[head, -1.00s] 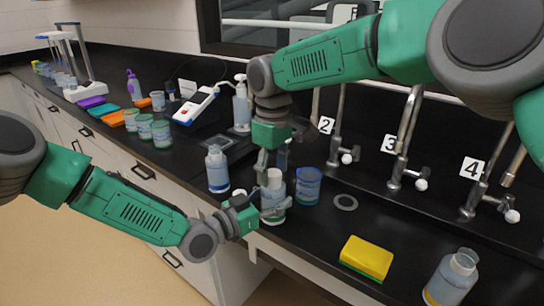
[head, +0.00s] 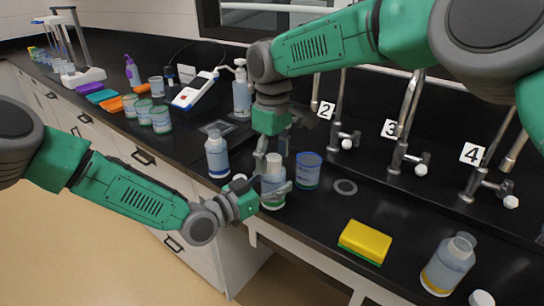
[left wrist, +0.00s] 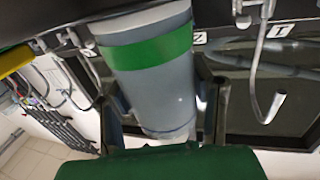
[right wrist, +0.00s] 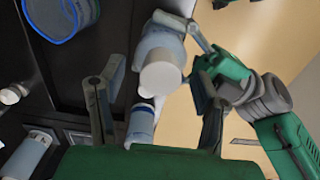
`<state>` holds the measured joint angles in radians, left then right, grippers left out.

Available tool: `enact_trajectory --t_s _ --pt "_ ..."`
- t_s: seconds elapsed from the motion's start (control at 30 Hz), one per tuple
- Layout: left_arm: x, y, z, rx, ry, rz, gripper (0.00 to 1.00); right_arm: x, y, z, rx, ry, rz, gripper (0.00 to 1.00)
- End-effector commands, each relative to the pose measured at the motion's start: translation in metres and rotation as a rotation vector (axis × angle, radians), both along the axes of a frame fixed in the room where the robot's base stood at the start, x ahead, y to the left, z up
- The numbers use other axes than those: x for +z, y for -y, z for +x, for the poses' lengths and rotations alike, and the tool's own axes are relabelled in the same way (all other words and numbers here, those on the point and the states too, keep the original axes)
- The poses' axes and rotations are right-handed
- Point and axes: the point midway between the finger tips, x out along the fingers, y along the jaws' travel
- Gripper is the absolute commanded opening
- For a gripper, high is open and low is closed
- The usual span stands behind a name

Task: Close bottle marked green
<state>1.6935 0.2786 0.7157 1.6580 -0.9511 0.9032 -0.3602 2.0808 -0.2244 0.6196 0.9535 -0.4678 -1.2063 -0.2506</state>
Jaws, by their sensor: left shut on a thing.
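The bottle marked green (head: 272,190) is grey-blue with a green band, upright at the counter's front edge. The band shows large in the left wrist view (left wrist: 152,50). My left gripper (head: 264,201) is shut on its body from the front. A white cap (head: 273,162) is at the bottle's top; it shows as a pale disc in the right wrist view (right wrist: 160,78). I cannot tell how tightly it sits. My right gripper (head: 272,154) points down just above, open, with its fingers apart on either side of the cap.
A blue-banded beaker (head: 307,171) stands close right of the bottle. A blue-marked bottle (head: 218,157) and a loose white cap (head: 239,178) are left. Taps (head: 402,155) line the back.

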Motion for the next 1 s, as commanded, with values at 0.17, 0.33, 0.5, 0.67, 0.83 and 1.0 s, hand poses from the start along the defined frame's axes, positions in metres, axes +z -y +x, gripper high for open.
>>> enact_trajectory --t_s 0.17,0.33,0.5,0.67,0.83,1.0 --pt "0.0 0.0 0.0 0.0 -0.001 0.0 0.0 0.0 0.0 0.0 0.0 0.0 0.0 0.58" --pt "0.0 0.0 0.0 0.0 -0.001 0.0 0.0 0.007 0.0 0.001 0.0 0.002 0.001 0.58" --pt "0.0 0.0 0.0 0.0 -0.001 0.0 0.0 0.036 -0.001 0.001 0.0 0.004 0.0 0.58" --pt "0.0 0.0 0.0 0.0 -0.001 0.0 0.0 0.071 -0.002 0.002 0.0 0.004 0.0 0.58" --pt "0.0 0.0 0.0 0.0 -0.001 0.0 0.0 0.101 -0.002 0.003 -0.001 0.002 0.0 0.58" --pt "0.0 0.0 0.0 0.0 -0.001 0.0 0.0 0.116 -0.002 0.002 0.0 -0.001 -0.001 0.58"
